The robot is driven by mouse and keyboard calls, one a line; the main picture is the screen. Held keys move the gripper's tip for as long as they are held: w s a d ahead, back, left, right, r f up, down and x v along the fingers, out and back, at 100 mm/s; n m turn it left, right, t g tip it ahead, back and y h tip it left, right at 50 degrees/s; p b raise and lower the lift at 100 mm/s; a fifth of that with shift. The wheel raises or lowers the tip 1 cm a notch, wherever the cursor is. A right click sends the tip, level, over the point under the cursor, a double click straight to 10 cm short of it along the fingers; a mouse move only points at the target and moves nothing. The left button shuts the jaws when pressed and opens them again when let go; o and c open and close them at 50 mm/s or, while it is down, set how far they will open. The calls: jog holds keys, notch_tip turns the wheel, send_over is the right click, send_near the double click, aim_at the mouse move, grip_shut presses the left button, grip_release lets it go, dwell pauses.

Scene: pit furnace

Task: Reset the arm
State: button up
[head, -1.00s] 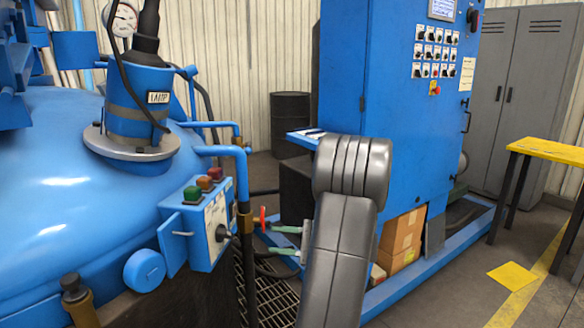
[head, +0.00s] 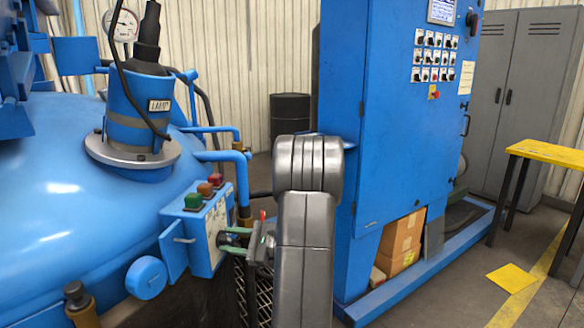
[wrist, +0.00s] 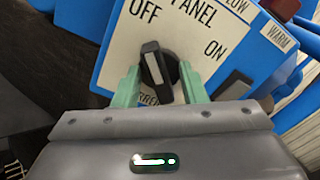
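My gripper (head: 236,240) has pale green fingers and is at the face of the small blue control box (head: 176,252) on the left. In the wrist view, the fingers (wrist: 160,92) stand on either side of a black rotary knob (wrist: 157,66). The fingers are apart, with gaps visible beside the knob; firm contact cannot be told. The knob's white mark points up and slightly left, toward the "OFF" side of the white label (wrist: 190,38); "ON" is to the right. In the head view the knob is mostly hidden by the fingers.
A green button (head: 194,200) and reddish buttons top the box. The large blue furnace vessel (head: 60,215) fills the left. Blue pipes (head: 222,156) run close behind the box. A tall blue cabinet (head: 395,130) stands right of my arm. Open floor (head: 450,290) lies at right.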

jog(key=m+p, duration=0.4)
jog(key=p, duration=0.1)
jog(key=shift+r+m, duration=0.25)
jog(key=shift+m, duration=0.15)
jog(key=s+d, duration=0.2)
jog(key=d, duration=1.1)
jog(key=shift+s+d+f+b, duration=0.15)
jog(key=shift+d+f+b, duration=0.1)
jog(key=shift+d+b, duration=0.1)
jog(key=shift+a, duration=0.1)
